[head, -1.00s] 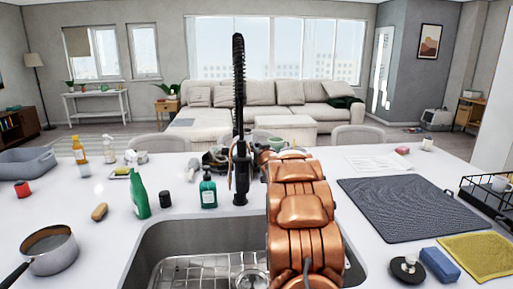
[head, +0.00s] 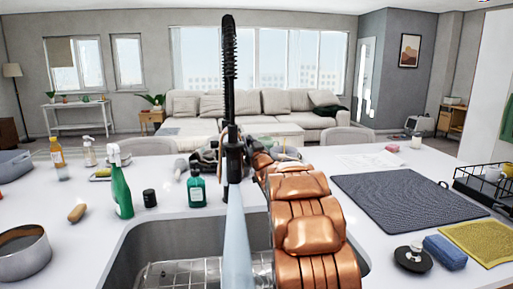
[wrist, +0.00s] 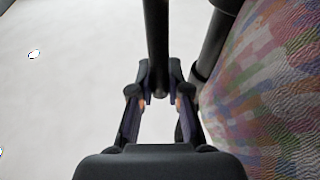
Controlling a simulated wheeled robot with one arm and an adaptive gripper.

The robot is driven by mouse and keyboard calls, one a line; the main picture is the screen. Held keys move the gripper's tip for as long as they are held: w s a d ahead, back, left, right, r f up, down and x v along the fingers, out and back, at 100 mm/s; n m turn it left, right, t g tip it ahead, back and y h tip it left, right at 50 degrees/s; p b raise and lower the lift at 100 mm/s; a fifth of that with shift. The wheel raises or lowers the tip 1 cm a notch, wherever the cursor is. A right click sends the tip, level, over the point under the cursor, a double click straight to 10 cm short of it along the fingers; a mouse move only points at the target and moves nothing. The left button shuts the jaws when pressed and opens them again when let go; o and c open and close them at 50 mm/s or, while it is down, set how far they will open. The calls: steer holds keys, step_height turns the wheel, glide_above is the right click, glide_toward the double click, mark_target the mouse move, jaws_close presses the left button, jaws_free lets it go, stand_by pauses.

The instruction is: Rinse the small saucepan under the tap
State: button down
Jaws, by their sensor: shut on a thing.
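The small saucepan (head: 22,262) stands upright on the counter at the left edge of the head view, dark inside, its handle out of frame. The black tap (head: 232,150) with its spring neck rises behind the sink (head: 125,262). A pale blue stream of water (head: 237,240) runs from it down into the sink. My gripper (wrist: 158,92) is hidden behind my copper arm in the head view. In the wrist view its fingers are shut on a thin black rod (wrist: 157,45), which looks like the tap's lever. The saucepan is well away from my gripper.
A green spray bottle (head: 121,190), a soap bottle (head: 196,188) and a brush (head: 77,212) stand or lie left of the tap. A dark drying mat (head: 405,205) lies at right, with a blue sponge (head: 445,252) in front. A colourful patterned surface (wrist: 265,100) fills the wrist view's right side.

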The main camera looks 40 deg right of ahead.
stand_by(0.3)
steer(key=c, duration=1.1)
jaws_free()
steer(key=shift+s, duration=0.1)
steer(key=shift+v, duration=6)
steer(key=shift+f, duration=0.1)
